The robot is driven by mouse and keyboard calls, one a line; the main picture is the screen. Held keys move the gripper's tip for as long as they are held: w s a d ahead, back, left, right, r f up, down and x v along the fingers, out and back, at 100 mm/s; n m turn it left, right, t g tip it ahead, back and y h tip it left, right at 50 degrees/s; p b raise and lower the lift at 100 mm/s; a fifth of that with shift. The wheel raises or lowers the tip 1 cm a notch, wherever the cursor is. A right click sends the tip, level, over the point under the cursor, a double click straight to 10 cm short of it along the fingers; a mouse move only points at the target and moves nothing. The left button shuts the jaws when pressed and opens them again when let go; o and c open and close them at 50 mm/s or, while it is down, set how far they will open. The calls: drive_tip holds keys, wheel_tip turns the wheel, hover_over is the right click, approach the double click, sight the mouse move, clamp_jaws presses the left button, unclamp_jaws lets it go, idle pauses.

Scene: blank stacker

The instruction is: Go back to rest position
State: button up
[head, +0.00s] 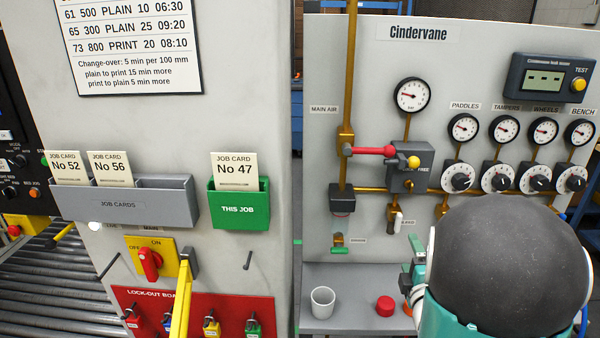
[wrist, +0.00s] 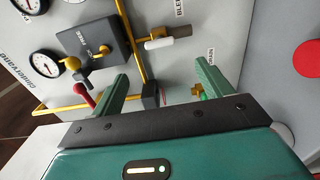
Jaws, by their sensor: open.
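My gripper (wrist: 161,72) shows in the wrist view with its two green fingers spread wide apart and nothing between them. It faces the pneumatic panel (head: 460,75), with a brass pipe and a small valve with a white-and-grey handle (wrist: 168,38) beyond the fingers. In the head view my arm's big dark round joint covers the lower right of the panel and most of my gripper; only a little teal shows at its left. I cannot tell the exact gap between fingers and panel.
A grey shelf (head: 350,325) below the panel bears a white cup (head: 322,302) and a red cap (head: 385,306). A red-handled main valve (head: 375,150) sticks out. At the left are card holders (head: 120,205), a yellow switch (head: 150,262), a red lock-out board (head: 180,310) and a roller conveyor (head: 40,285).

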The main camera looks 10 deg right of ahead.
drive_tip(key=s+a+r+m+g+y, duration=0.1)
drive_tip(key=a+r+m+g, duration=0.15)
drive_tip(key=a+m, duration=0.3)
drive_tip(key=s+a+r+m+g+y, duration=0.1)
drive_tip(key=a+r+m+g, duration=0.1)
drive_tip(key=a+m+g, duration=0.3)
drive_tip(key=s+a+r+m+g+y, duration=0.3)
drive_tip(key=s+a+m+g, duration=0.1)
drive_tip(key=s+a, duration=0.9)
drive_tip(key=s, duration=0.3)
drive_tip(key=shift+a+r, duration=0.2)
drive_tip(key=shift+a, duration=0.15)
